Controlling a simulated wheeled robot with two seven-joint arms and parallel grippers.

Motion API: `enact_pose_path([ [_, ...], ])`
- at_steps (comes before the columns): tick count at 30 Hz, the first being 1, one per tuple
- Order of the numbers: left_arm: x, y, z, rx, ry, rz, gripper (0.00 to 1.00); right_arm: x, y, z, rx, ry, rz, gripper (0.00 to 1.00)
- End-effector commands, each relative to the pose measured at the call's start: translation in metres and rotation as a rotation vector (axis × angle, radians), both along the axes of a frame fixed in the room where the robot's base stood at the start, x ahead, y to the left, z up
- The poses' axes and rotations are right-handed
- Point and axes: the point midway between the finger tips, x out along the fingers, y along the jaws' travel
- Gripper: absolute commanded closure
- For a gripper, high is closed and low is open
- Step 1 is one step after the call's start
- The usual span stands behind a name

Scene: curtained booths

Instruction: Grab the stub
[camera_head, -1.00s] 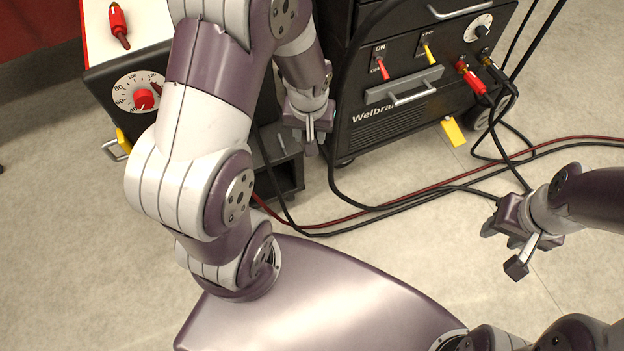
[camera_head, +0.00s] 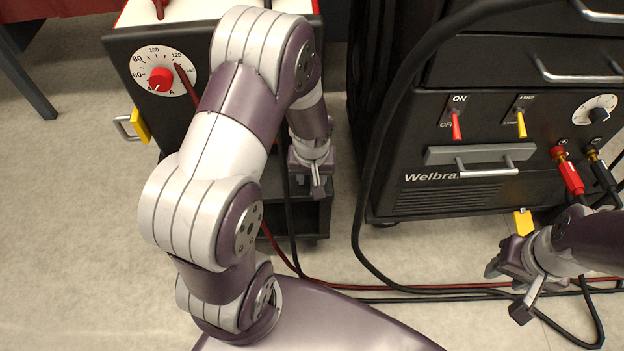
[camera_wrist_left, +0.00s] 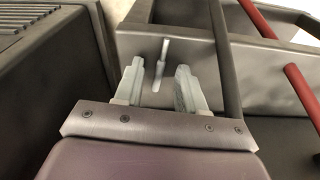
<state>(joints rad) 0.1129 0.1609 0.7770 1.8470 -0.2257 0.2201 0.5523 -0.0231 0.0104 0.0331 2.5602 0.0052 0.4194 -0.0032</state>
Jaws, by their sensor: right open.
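A small pale metal stub (camera_wrist_left: 161,62) shows in the left wrist view against a dark grey box-like frame (camera_wrist_left: 195,48). It lies just beyond and between the two fingertips of my left gripper (camera_wrist_left: 158,82), with no clear contact. That gripper is open, its pale fingers apart and nothing held between them. In the head view my left gripper (camera_head: 317,184) hangs over the dark frame between the two machines, and I cannot make out the stub there. My right gripper (camera_head: 508,290) is open and empty at the right, above the floor and cables.
A dial machine (camera_head: 128,75) stands at the left and a black welder (camera_head: 470,190) with switches and plugs at the right. Black and red cables (camera_head: 400,292) cross the floor in front and rise beside the frame. The floor at the left (camera_head: 70,220) is clear.

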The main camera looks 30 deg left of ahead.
Motion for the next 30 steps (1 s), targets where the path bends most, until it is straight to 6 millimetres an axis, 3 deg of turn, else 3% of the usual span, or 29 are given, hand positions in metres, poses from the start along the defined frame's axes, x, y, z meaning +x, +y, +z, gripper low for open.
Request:
enact_pose_path([
  [1,0.0,0.0,0.0,0.0,0.0,0.0,0.76,0.0,0.0,0.0,0.0,0.0,0.0,0.57],
  [3,0.0,0.0,0.0,0.0,0.0,0.0,0.99,0.0,0.0,0.0,0.0,0.0,0.0,0.57],
  [4,0.0,0.0,0.0,0.0,0.0,0.0,1.0,0.0,0.0,0.0,0.0,0.0,0.0,0.57],
  [17,0.0,0.0,0.004,0.0,0.0,0.0,1.0,0.0,0.0,0.003,0.0,0.0,0.0,0.57],
  [26,-0.001,0.0,0.053,0.0,-0.001,0.0,1.0,0.0,0.0,0.039,0.0,0.0,0.0,0.57],
  [30,-0.034,0.01,0.07,0.0,0.001,0.002,1.0,0.0,0.0,0.054,0.0,0.0,0.0,0.57],
])
